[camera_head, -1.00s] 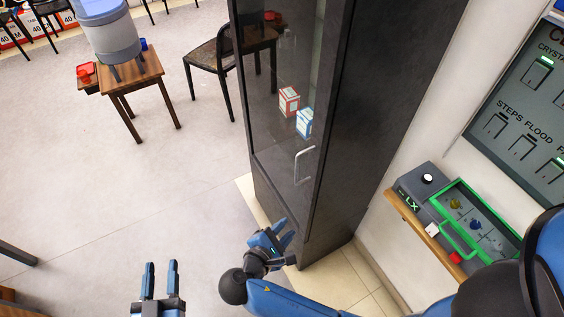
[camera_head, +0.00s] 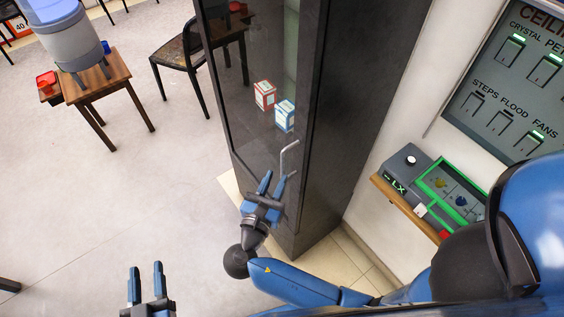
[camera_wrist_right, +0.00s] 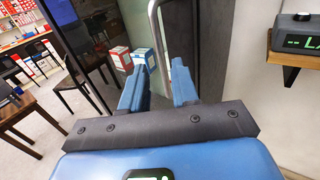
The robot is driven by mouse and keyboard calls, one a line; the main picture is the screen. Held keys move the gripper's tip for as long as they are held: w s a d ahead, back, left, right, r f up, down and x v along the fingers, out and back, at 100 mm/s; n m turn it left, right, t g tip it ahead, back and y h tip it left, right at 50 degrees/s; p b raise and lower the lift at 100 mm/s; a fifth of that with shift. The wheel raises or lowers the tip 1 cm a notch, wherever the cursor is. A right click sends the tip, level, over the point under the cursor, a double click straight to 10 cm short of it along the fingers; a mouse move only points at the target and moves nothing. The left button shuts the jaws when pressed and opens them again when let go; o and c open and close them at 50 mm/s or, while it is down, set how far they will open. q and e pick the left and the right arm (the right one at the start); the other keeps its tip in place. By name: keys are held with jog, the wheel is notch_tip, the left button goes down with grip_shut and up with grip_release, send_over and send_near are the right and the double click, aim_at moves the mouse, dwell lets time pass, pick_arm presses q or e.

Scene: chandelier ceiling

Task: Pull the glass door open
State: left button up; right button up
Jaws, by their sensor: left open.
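The glass door (camera_head: 255,137) is the front of a tall dark cabinet, and it looks closed. Its metal bar handle (camera_head: 289,157) stands on the door's right side; it also shows in the right wrist view (camera_wrist_right: 158,45). My right gripper (camera_head: 271,183) is open just below the handle, its fingers pointing up at it; part of the handle is behind a finger. In the right wrist view the handle's lower part runs down between the open fingers (camera_wrist_right: 158,85), and I cannot tell whether they touch it. My left gripper (camera_head: 146,285) is open and empty above the floor at lower left.
A red-and-white box (camera_head: 265,95) and a blue-and-white box (camera_head: 285,115) are behind the glass. A wall shelf (camera_head: 405,207) carries a grey device at right. A wooden table (camera_head: 98,78) and a black chair (camera_head: 184,66) stand at left. The floor before the cabinet is clear.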

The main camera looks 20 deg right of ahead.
aim_at(282, 167)
jog(key=x, duration=0.3)
jog(key=shift+w+d+r+p, duration=0.1)
jog(key=shift+w+d+p, duration=0.15)
jog(key=shift+d+p, duration=0.1)
jog(key=shift+x, duration=1)
grip_shut()
